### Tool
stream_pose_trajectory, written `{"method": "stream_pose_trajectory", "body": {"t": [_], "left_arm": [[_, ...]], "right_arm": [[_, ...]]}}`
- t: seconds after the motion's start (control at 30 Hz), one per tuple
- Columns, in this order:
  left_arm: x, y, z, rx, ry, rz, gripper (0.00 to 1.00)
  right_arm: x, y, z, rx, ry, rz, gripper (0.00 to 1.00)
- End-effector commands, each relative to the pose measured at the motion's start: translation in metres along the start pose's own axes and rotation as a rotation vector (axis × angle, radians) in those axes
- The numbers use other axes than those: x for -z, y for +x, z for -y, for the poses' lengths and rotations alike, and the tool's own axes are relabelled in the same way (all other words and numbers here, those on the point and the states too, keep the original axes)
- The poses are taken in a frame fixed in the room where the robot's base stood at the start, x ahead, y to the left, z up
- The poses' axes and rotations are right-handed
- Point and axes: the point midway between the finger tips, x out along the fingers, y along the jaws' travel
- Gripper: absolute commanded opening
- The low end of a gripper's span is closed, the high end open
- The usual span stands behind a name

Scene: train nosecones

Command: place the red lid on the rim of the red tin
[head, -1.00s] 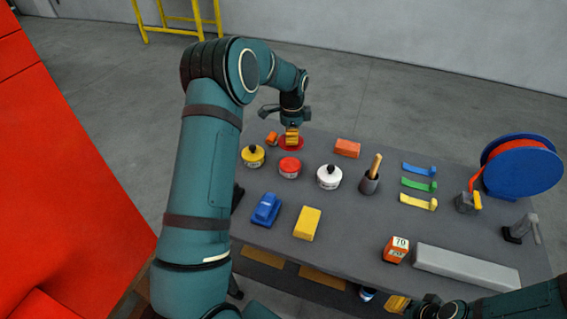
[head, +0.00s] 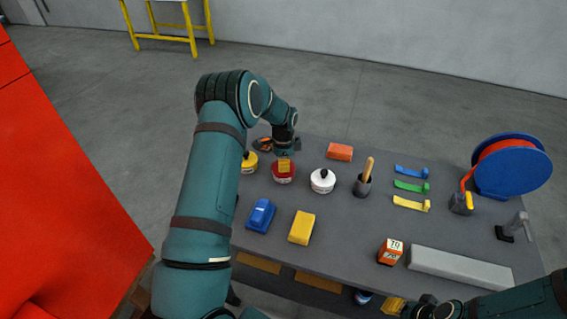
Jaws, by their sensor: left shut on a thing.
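The red tin (head: 283,179) stands upright on the grey table, between the yellow tin and the white tin. My left gripper (head: 284,166) points down right over it, shut on the red lid (head: 275,168).
A yellow tin (head: 250,163) stands close left, partly behind my arm. An orange block (head: 339,152) lies behind, a cup with a wooden handle (head: 363,186) further right. The blue box (head: 261,215) and yellow block (head: 302,228) lie in front.

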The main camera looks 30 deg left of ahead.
Motion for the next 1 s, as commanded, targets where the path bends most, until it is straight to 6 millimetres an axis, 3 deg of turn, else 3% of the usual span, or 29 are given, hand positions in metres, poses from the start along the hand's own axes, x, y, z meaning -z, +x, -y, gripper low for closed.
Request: {"method": "stream_pose_trajectory", "body": {"t": [0.27, 0.3, 0.33, 0.37, 0.77, 1.0], "left_arm": [[0.0, 0.005, 0.0, 0.0, 0.001, 0.0, 0.0], [0.0, 0.004, 0.0, 0.0, 0.0, 0.0, 0.35], [0.0, 0.004, 0.0, 0.0, 0.0, 0.0, 0.46], [0.0, 0.004, 0.0, 0.0, 0.001, 0.0, 0.49], [0.0, -0.002, 0.0, 0.0, 0.001, 0.0, 0.49], [0.001, -0.043, 0.001, 0.004, 0.001, -0.002, 0.49]], "right_arm": [[-0.001, 0.006, -0.002, -0.001, 0.0, 0.0, 0.36], [-0.001, 0.005, -0.002, -0.001, 0.0, 0.0, 0.36], [-0.001, 0.004, -0.001, -0.001, 0.0, 0.0, 0.36], [-0.001, 0.004, -0.001, -0.001, 0.0, 0.0, 0.36], [0.0, -0.001, 0.0, 0.0, 0.0, 0.0, 0.36], [0.0, 0.002, -0.001, 0.0, 0.0, 0.0, 0.36]]}}
